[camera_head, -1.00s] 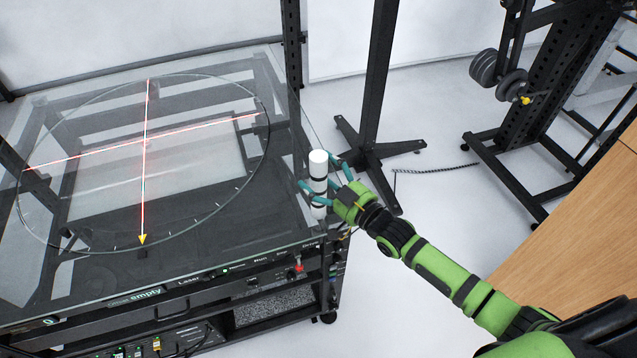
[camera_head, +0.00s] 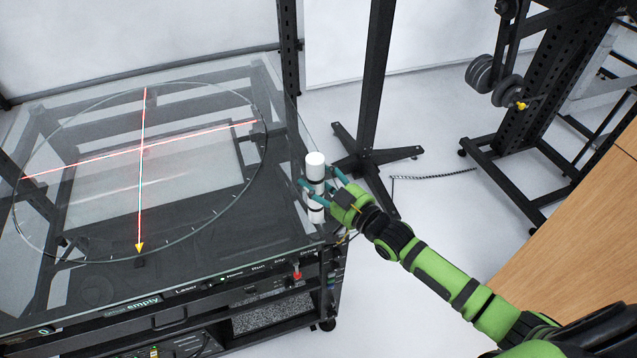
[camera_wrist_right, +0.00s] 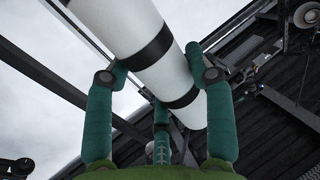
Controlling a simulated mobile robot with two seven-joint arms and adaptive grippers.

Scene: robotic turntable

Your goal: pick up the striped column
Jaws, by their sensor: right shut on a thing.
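The striped column (camera_head: 316,159) is a white upright cylinder with black bands, at the right edge of the glass turntable top (camera_head: 285,215). My right gripper (camera_head: 325,187) is shut on it around its middle, with teal fingers on both sides. In the right wrist view the column (camera_wrist_right: 165,65) runs across the top between the green fingers (camera_wrist_right: 160,85), and a third finger shows below it. Whether the column's foot touches the glass cannot be told. My left gripper is not in view.
The turntable has a glass disc with red laser lines and a yellow arrow (camera_head: 139,247). A front control panel (camera_head: 230,282) runs below it. A black stand (camera_head: 375,155) is behind the column, a weight rack (camera_head: 530,120) at the right, and a wooden surface (camera_head: 570,250) at the lower right.

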